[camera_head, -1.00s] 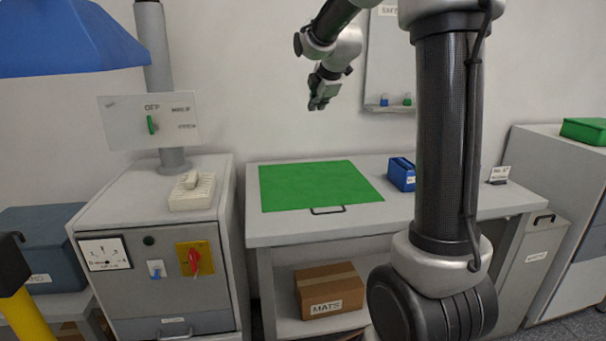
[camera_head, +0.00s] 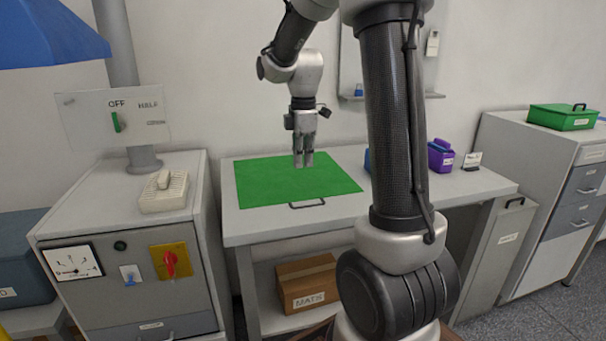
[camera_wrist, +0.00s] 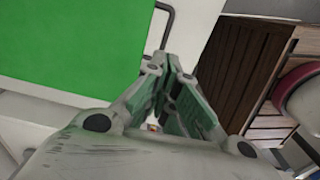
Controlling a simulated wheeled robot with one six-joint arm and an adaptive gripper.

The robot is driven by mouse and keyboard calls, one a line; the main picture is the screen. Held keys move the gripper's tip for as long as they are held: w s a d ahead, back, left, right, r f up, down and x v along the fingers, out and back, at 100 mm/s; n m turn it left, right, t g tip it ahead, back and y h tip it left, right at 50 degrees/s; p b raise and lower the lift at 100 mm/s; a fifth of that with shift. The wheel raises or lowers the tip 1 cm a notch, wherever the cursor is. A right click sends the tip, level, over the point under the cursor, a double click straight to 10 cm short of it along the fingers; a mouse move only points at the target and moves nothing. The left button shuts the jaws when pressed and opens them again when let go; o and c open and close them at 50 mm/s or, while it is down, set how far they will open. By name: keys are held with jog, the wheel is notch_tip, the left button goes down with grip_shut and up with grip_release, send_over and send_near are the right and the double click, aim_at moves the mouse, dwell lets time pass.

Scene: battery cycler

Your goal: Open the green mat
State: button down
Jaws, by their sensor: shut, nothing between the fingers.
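The green mat (camera_head: 270,186) lies flat on the white table top, with a dark wire handle (camera_head: 307,204) at the table's front edge beside it. My gripper (camera_head: 303,165) points down over the mat's middle-right part in the head view; its height above the mat is hard to tell. In the wrist view the fingers (camera_wrist: 170,68) are together with nothing between them. The mat (camera_wrist: 70,45) fills the upper left of that view, and the dark handle (camera_wrist: 165,22) shows just beyond the fingertips.
A grey cabinet with a red switch (camera_head: 170,263) and a white block (camera_head: 164,192) stands left. A cardboard box (camera_head: 306,283) sits on the shelf below. A purple container (camera_head: 440,157) stands at the table's right. A green box (camera_head: 562,117) is on the right cabinet.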

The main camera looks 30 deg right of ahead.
send_over(304, 208)
jog(key=w, duration=0.1)
jog(key=shift+d+f, duration=0.15)
jog(key=shift+f, duration=2.2)
jog(key=f, duration=0.4)
jog(key=s+f, duration=0.1)
jog(key=f, duration=0.2)
jog(key=shift+r, duration=0.1)
